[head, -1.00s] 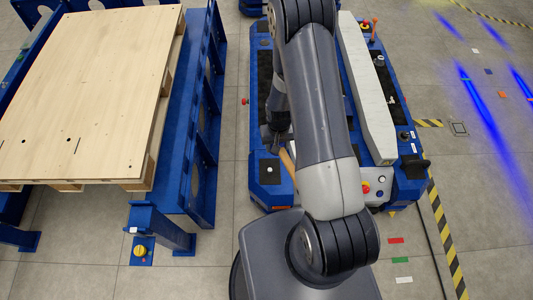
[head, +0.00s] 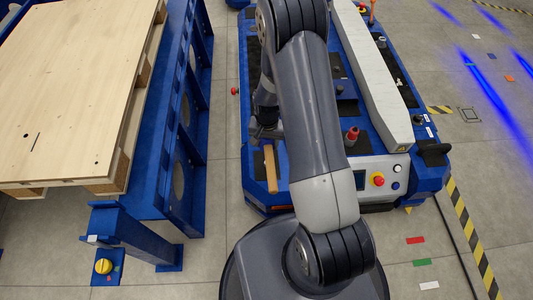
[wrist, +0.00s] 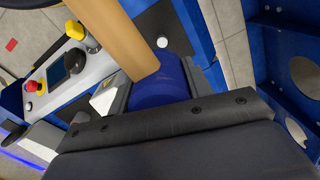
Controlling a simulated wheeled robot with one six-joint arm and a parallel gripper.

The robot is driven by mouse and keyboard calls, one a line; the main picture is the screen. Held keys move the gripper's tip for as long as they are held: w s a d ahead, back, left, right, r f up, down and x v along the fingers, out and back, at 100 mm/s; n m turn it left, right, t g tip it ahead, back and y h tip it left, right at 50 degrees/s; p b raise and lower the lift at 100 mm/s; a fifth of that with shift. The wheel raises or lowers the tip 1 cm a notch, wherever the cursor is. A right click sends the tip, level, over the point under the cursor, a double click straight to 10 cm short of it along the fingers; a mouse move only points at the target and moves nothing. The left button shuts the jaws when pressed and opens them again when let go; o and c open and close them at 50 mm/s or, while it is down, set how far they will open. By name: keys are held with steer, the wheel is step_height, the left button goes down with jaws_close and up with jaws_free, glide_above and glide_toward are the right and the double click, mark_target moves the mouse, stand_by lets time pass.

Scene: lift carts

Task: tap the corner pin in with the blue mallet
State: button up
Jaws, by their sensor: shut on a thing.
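My gripper (wrist: 155,90) is shut on the blue head of the mallet (wrist: 160,83). Its wooden handle (wrist: 118,38) runs up and left in the wrist view. In the head view the handle (head: 270,168) shows over the near-left corner of the blue cart (head: 256,188), beside my gripper (head: 264,132); the blue head is not clear there. In the wrist view a small white round top (wrist: 162,42), which may be the corner pin, shows on a black pad just beyond the mallet head, apart from it in the picture. How far it stands up is unclear.
A wooden pallet top (head: 60,90) lies on a blue frame (head: 150,170) at left. The cart carries a long pale beam (head: 375,75), a red-topped piece (head: 352,136) and a panel with a red stop button (head: 377,180). Floor shows between frame and cart.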

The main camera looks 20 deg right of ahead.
steer(key=shift+w+f+m+b, duration=0.2)
steer(key=shift+f+b, duration=0.45)
steer(key=shift+f, duration=0.1)
steer(key=shift+w+f+m+b, duration=0.15)
steer(key=shift+f+m+b, duration=0.05)
steer(key=shift+f+b, duration=0.5)
steer(key=shift+s+f, duration=0.1)
steer(key=shift+f+b, duration=2.2)
steer(key=shift+f, duration=0.4)
step_height(320, 180, down, 4)
steer(key=b, duration=0.3)
steer(key=shift+f, duration=0.1)
steer(key=shift+r+p, duration=0.7)
steer(key=shift+r, duration=0.55)
